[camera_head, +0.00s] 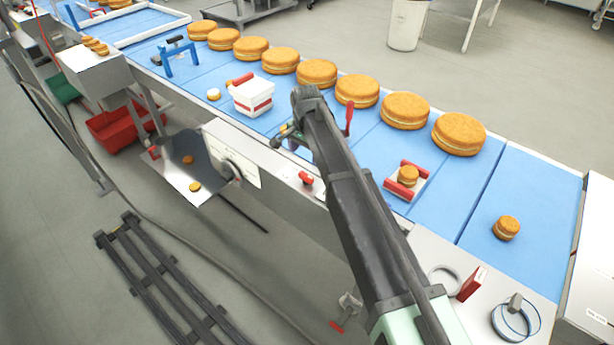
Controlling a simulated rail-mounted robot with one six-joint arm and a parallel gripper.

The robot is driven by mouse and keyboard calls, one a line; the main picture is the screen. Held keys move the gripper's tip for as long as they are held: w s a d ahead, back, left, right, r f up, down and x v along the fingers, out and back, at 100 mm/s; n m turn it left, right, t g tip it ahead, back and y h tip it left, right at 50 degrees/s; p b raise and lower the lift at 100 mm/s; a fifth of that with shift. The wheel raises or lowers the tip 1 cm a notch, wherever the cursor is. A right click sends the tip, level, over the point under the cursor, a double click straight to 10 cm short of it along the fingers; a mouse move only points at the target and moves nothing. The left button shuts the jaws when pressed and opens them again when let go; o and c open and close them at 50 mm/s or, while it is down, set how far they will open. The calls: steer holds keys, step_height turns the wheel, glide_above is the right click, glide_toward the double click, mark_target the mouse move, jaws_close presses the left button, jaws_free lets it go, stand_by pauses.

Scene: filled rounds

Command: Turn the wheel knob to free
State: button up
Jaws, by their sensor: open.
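The wheel knob (231,172) appears to be the round grey and dark part on a white panel (245,158) on the conveyor's front side. Its markings are too small to read, so I cannot tell its setting. My gripper (279,139) is open, up and to the right of the knob, near the conveyor's front edge. It looks apart from the knob, with nothing seen between its fingers. My dark arm hides part of the gripper and of the belt behind it.
A metal tray (190,165) with small filled rounds juts out left of the knob. A red knob (305,178) sits on the front side to the right. A white box (252,95) and large rounds (317,72) stand on the blue belt (420,160). A red crate (118,127) lies below left.

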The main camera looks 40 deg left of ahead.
mark_target(306, 175)
step_height(306, 175, down, 10)
steer(key=b, duration=0.9)
steer(key=shift+r, duration=0.1)
steer(key=c, duration=0.9)
